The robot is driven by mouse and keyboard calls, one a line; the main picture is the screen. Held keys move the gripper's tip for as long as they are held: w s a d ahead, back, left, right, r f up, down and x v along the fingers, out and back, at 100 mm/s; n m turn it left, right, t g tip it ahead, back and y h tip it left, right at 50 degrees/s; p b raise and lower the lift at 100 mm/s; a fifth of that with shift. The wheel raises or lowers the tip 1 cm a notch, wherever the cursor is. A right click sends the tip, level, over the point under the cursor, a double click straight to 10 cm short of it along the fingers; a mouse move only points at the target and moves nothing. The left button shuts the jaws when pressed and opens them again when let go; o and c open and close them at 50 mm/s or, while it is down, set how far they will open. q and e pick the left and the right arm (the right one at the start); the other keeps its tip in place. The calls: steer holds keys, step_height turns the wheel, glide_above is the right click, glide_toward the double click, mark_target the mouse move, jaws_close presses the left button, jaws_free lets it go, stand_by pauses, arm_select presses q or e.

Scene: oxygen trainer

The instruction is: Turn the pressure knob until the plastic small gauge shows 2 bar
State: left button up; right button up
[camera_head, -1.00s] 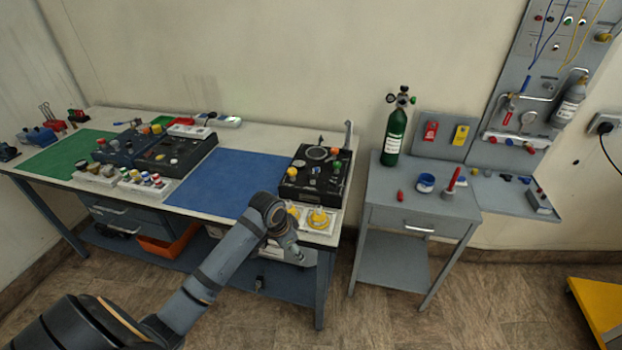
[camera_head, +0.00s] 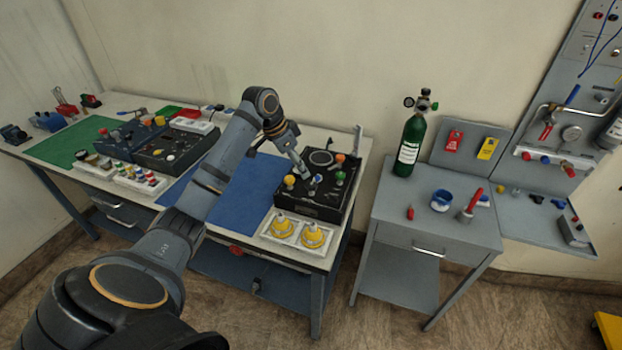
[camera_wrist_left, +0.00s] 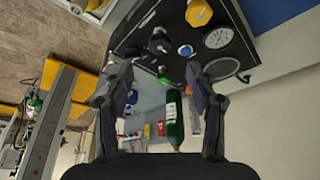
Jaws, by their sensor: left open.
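The black control box (camera_head: 312,207) stands at the right end of the long workbench. In the head view its top carries a yellow knob (camera_head: 289,181), an orange knob (camera_head: 340,158) and a dark ring. The left wrist view shows the box tilted, with a yellow knob (camera_wrist_left: 198,13), a blue knob (camera_wrist_left: 185,50), a green knob (camera_wrist_left: 163,76) and a small white-faced gauge (camera_wrist_left: 217,38). The gauge reading is too small to read. I cannot tell which knob sets pressure. My left gripper (camera_head: 304,174) is open and empty, its fingers (camera_wrist_left: 160,90) pointing toward the box top. Contact cannot be told.
A white tray with yellow fittings (camera_head: 297,232) lies in front of the box. A blue mat (camera_head: 243,198) lies left of it, partly behind my arm. A green cylinder (camera_head: 410,145) stands on the grey side table (camera_head: 388,205) to the right.

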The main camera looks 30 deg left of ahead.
mark_target(311, 184)
arm_select(q)
steer(key=p+x, duration=0.1)
steer(key=x, duration=0.7)
steer(key=shift+w+f, duration=0.1)
steer(key=shift+w, duration=0.1)
steer(key=shift+d+f, duration=0.1)
steer(key=shift+f, duration=0.15)
steer(key=c, duration=1.1)
arm_select(e)
steer(key=shift+w+a+r, duration=0.15)
steer(key=shift+w+r, duration=0.05)
steer(key=shift+r, duration=0.55)
